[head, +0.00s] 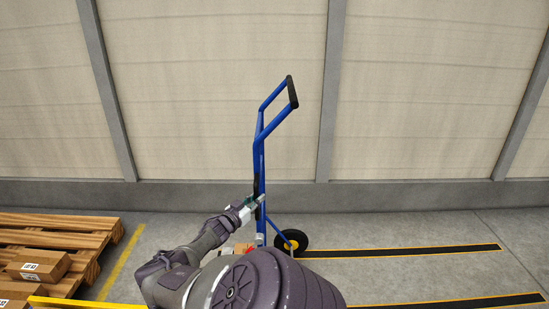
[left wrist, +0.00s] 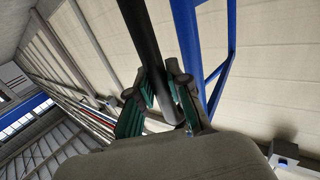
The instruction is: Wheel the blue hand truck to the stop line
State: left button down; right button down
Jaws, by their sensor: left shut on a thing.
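The blue hand truck (head: 259,155) stands roughly upright near the wall in the head view. Its black-topped handle (head: 291,92) is at the top, and a black wheel with a yellow hub (head: 291,241) rests on the floor. My left gripper (head: 260,201) is at the truck's upright, about midway up. In the left wrist view my left gripper (left wrist: 164,98) has its green-padded fingers shut around a black grip bar (left wrist: 142,40) beside the truck's blue tube (left wrist: 188,45). The truck's lower front is partly hidden by my arm. My right gripper is not in view.
Two black floor strips with yellow edges, a far one (head: 400,251) and a near one (head: 450,303), lie at right; I cannot tell which is the stop line. A wooden pallet (head: 60,222) with cardboard boxes (head: 38,265) is at left, beside a yellow floor line (head: 122,262).

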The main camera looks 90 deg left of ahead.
pick_arm(q)
jog(key=shift+s+f, duration=0.1)
jog(key=shift+s, duration=0.15)
jog(key=c, duration=1.1)
grip_release()
jog(key=shift+s, duration=0.15)
jog(key=v, duration=1.2)
